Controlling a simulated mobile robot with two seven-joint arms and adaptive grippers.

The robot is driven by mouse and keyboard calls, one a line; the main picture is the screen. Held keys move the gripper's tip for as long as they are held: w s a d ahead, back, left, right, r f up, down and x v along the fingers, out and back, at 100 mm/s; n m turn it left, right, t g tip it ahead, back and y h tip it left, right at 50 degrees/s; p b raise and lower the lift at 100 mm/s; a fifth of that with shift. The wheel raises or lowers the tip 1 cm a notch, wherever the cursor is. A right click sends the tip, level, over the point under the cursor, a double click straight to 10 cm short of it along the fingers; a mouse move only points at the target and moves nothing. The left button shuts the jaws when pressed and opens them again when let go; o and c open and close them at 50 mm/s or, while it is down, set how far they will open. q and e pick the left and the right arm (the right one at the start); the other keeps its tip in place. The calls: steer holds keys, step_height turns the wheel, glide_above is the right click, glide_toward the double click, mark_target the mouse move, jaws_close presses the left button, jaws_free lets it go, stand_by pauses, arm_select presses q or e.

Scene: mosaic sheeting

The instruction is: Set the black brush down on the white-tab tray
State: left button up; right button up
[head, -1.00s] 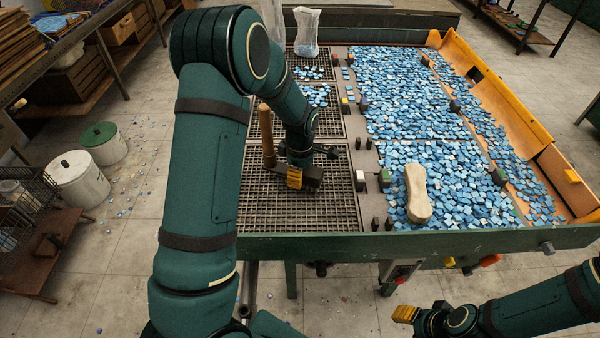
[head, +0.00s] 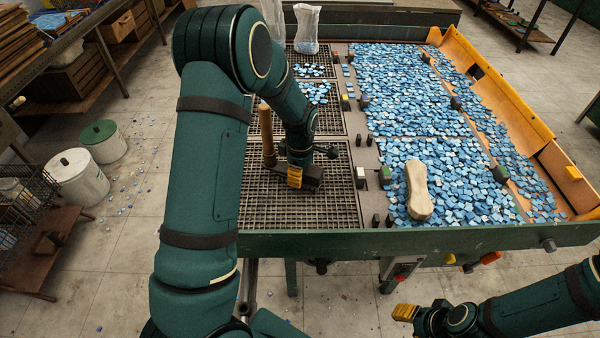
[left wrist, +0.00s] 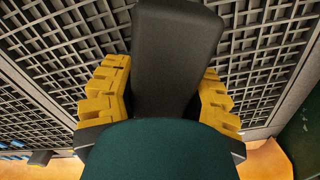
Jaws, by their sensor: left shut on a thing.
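My left gripper (head: 296,176) points down over the front-left grid tray (head: 330,215), beside a white tab (head: 360,178). In the left wrist view its yellow fingers (left wrist: 160,95) are shut on the black brush (left wrist: 180,50), a dark block between them. In the head view the dark end of the brush (head: 314,177) shows just right of the fingers. The tray's grid lies close beneath; I cannot tell whether the brush touches it. My right gripper (head: 406,313) is off the table at the lower right, its opening unclear.
An upright wooden handle (head: 267,135) stands just left of my left gripper. Blue tiles fill the trays at right, with a pale, rounded tool (head: 418,192) on the front one. A green tab (head: 384,177) is near the white one. The front tray's grid is otherwise largely bare.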

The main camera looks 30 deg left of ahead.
arm_select(q)
steer(key=o, duration=1.3)
step_height(320, 180, up, 12)
